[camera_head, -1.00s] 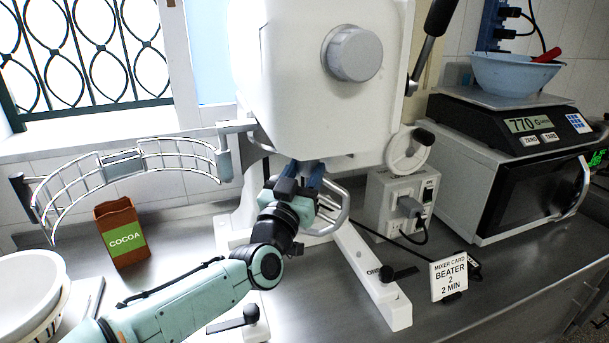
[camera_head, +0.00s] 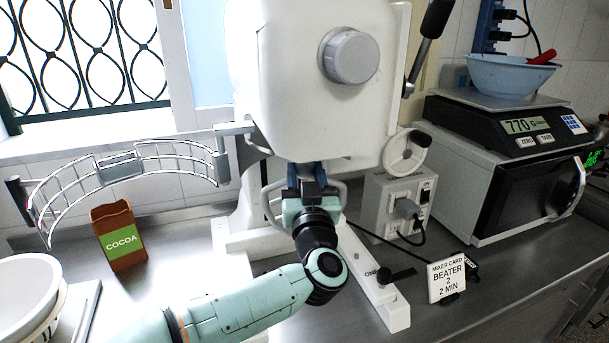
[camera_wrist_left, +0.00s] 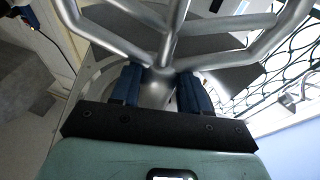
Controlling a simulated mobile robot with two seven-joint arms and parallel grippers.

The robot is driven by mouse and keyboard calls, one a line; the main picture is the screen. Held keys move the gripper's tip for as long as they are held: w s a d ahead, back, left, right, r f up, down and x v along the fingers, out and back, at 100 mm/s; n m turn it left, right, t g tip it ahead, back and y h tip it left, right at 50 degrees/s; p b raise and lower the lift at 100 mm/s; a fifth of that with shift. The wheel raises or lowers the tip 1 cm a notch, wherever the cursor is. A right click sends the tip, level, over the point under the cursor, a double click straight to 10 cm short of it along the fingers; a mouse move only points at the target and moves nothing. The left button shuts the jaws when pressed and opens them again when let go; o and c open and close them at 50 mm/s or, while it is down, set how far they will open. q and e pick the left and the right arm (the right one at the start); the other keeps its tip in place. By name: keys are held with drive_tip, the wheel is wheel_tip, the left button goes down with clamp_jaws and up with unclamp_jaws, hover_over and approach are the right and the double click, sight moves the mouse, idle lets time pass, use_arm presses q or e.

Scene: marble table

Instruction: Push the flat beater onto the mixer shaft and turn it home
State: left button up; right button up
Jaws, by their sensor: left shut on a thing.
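The white mixer head (camera_head: 300,80) with a grey knob fills the upper middle of the head view. The metal flat beater (camera_head: 268,208) sits just under it, its frame showing on both sides of my left gripper. My left gripper (camera_head: 306,172) is directly below the head, with blue fingers shut on the beater's top. In the left wrist view the fingers (camera_wrist_left: 161,88) close around the beater's hub, and the beater's bars (camera_wrist_left: 165,48) fan out from it. The shaft and its joint with the beater are hidden by the mixer head and gripper. My right gripper is not in view.
A hinged wire guard (camera_head: 125,165) swings out left of the mixer. A cocoa packet (camera_head: 119,236) and white bowls (camera_head: 30,285) stand at left. A power box (camera_head: 396,200), a beater card (camera_head: 447,281) and a scale (camera_head: 505,125) on a microwave are at right.

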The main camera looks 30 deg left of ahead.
use_arm(q)
drive_tip(key=o, duration=1)
drive_tip(key=shift+d+n+g+y, duration=0.1)
drive_tip(key=shift+n+g+y, duration=0.3)
drive_tip(key=shift+g+y, duration=0.15)
drive_tip(key=o, duration=0.3)
drive_tip(key=shift+w, duration=0.1)
drive_tip(key=shift+o, duration=0.2)
drive_tip(key=shift+d+f, duration=0.1)
drive_tip(key=shift+d, duration=0.05)
drive_tip(key=v, duration=1.3)
drive_tip(key=shift+s, duration=0.25)
